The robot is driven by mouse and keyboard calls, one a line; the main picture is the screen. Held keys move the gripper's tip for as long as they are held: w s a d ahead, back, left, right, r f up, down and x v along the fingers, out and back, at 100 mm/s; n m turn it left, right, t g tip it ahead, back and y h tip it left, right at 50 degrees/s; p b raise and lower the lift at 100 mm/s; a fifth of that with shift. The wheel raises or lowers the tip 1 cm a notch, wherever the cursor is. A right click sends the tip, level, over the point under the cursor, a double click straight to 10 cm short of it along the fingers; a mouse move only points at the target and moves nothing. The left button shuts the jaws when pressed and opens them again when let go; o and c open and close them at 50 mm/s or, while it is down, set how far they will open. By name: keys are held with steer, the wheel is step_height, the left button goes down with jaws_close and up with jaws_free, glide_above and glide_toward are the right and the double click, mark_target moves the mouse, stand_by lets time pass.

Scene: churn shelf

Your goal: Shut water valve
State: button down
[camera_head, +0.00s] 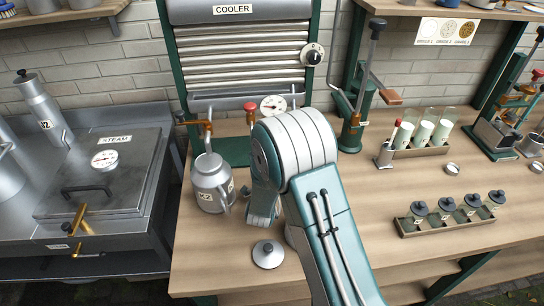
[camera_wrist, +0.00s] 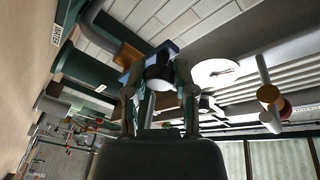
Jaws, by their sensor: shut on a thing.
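In the wrist view, my gripper (camera_wrist: 160,84) is shut, its two dark fingers on either side of a short dark cylinder (camera_wrist: 159,72) with a pale band. A blue part (camera_wrist: 130,74) shows just behind it, next to a brass-coloured fitting and a thick grey pipe (camera_wrist: 98,22). This looks like the water valve; a label reading WATER seems to be nearby (camera_wrist: 57,34). Its exact handle position is hard to tell. In the head view, my own arm hides the gripper and the valve.
The cooler (camera_head: 240,50) stands behind the arm, with a gauge (camera_head: 273,105) and a red-knobbed tap (camera_head: 250,106). A metal jug (camera_head: 211,183) and a lid (camera_head: 268,254) are on the bench close to my arm.

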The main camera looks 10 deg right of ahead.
steer(key=shift+f, duration=0.2)
steer(key=shift+c, duration=2.1)
jaws_free()
steer(key=shift+a, duration=0.1)
steer(key=v, duration=1.2)
steer(key=shift+f, duration=0.1)
